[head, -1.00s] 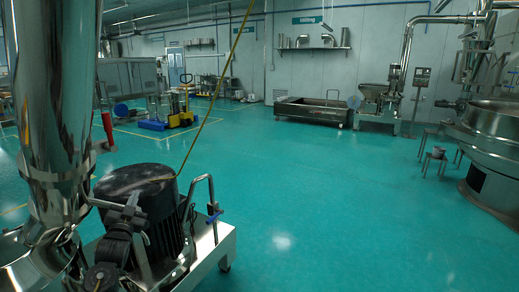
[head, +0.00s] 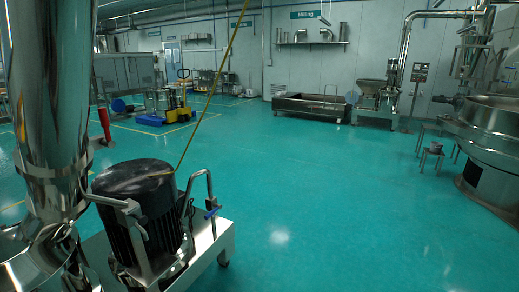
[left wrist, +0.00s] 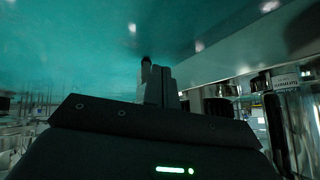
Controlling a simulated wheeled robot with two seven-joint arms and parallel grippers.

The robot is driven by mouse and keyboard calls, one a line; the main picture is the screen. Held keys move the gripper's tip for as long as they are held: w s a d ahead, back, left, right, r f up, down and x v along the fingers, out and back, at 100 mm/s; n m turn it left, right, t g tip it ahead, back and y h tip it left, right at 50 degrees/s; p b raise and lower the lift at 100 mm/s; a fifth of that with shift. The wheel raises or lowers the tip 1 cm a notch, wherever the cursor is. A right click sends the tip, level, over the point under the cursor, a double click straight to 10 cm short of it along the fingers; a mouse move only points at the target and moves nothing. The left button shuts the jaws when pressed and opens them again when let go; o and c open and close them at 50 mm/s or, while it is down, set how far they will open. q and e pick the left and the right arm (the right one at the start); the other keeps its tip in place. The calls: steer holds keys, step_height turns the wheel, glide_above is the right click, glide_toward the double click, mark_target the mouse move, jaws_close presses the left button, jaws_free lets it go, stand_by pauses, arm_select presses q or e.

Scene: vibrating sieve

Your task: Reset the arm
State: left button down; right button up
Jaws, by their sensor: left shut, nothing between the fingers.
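My left gripper shows in the left wrist view (left wrist: 158,86), with its dark housing and a green light below it. Its two grey fingers are together, with nothing between them. Teal floor fills the picture beyond the fingertips. I cannot make out the left gripper in the head view now. My right gripper is in no view.
A steel machine column (head: 45,90) and a black motor (head: 140,210) on a steel base stand close at the left. A large round steel sieve (head: 490,125) stands at the right. Steel parts (left wrist: 275,120) are right of my left gripper. The middle floor (head: 300,190) is clear.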

arm_select(q)
steer(key=s+d+f+g, duration=0.2)
steer(key=s+f, duration=0.2)
steer(key=s, duration=0.9)
steer(key=s+d+f+g, duration=0.1)
steer(key=s+f, duration=0.4)
steer(key=s, duration=0.8)
steer(key=s+d+f+g, duration=0.2)
steer(key=s+f+g, duration=0.2)
steer(key=s, duration=1)
steer(key=shift+d+f+h, duration=0.3)
steer(key=shift+f, duration=0.4)
